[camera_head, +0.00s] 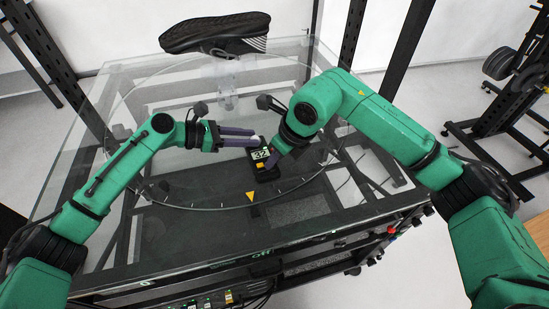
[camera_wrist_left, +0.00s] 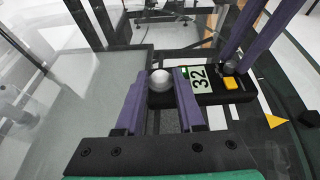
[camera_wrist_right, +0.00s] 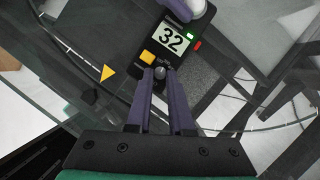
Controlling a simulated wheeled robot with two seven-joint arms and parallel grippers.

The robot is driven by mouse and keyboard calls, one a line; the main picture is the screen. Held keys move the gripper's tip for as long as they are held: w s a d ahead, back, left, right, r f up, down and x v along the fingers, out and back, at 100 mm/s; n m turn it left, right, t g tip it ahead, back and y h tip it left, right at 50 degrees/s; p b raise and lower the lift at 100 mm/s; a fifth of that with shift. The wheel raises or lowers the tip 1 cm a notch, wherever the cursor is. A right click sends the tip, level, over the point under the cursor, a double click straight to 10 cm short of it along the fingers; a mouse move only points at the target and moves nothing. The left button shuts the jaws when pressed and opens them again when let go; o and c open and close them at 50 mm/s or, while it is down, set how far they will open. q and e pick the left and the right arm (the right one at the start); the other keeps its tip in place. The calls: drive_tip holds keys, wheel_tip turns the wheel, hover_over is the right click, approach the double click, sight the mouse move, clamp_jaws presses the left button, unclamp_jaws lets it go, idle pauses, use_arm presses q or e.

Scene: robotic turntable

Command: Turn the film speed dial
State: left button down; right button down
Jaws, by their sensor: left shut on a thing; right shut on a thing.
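A black handheld light meter (camera_head: 265,172) with a display reading 32 lies over the glass turntable. In the left wrist view the meter (camera_wrist_left: 207,98) has a white round dome (camera_wrist_left: 160,82) at one end and a yellow button. My left gripper (camera_head: 256,138) is shut with its fingers on either side of the dome. A small grey round dial (camera_wrist_right: 160,73) is at the meter's other end, beside the yellow button (camera_wrist_right: 147,58). My right gripper (camera_head: 271,164) is shut on this dial, one finger on each side. The fingers partly hide the dial.
The clear glass turntable (camera_head: 180,208) has a yellow triangle marker (camera_head: 250,196) at its near edge. A black shoe (camera_head: 215,33) stands on a clear stand behind. Dark posts and glass panels surround the rig. Dumbbell racks stand at far right.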

use_arm(q)
drive_tip(key=shift+f, duration=0.2)
use_arm(e)
drive_tip(key=n, duration=0.2)
drive_tip(key=n+g, duration=0.1)
drive_tip(key=n, duration=0.1)
drive_tip(key=n+g+y, duration=0.1)
drive_tip(key=n, duration=0.1)
drive_tip(key=shift+w+d+n, duration=0.15)
drive_tip(key=shift+w+n, duration=0.15)
use_arm(q)
drive_tip(key=shift+a, duration=0.1)
use_arm(e)
drive_tip(key=c, duration=0.8)
unclamp_jaws()
drive_tip(key=v, duration=1.2)
drive_tip(key=shift+w, duration=0.15)
